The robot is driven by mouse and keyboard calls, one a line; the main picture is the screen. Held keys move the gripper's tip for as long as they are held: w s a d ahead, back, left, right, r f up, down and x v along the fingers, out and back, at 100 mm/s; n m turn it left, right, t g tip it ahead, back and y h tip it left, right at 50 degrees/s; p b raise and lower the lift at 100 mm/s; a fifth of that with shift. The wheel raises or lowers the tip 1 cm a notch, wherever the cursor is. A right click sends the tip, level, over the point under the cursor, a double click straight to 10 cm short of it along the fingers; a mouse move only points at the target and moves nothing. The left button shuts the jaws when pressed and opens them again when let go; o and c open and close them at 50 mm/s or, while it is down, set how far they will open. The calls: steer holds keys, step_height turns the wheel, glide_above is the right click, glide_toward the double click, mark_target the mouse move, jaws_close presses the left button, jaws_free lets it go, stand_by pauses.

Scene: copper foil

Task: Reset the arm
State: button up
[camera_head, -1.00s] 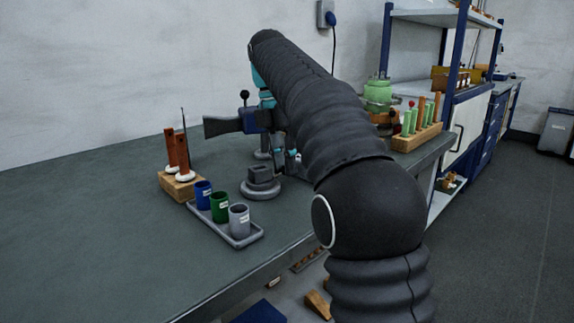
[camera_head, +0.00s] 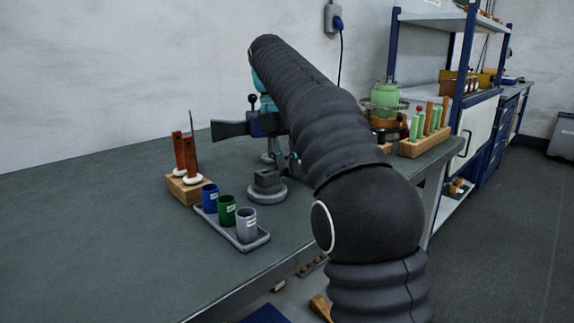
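My arm, in a black ribbed sleeve, rises from the lower right and reaches out over the grey-green workbench (camera_head: 110,215), bending down at its far end past a teal wrist part. My gripper (camera_head: 284,163) is mostly hidden behind the arm. Only small dark and teal parts show below the sleeve, near a round grey stand (camera_head: 267,190) on the bench. I cannot see its fingertips clearly or whether it holds anything.
A tray (camera_head: 254,243) holds blue, green and grey cups. A wooden block (camera_head: 186,191) with brown-handled tools stands behind it. A blue device with a grey horn (camera_head: 230,129) is beside my arm. A green-topped jar (camera_head: 385,97) and tube rack (camera_head: 425,146) stand right. The left bench is clear.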

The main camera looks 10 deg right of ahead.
steer(key=o, duration=0.3)
steer(key=shift+a, duration=0.2)
steer(key=shift+d, duration=0.15)
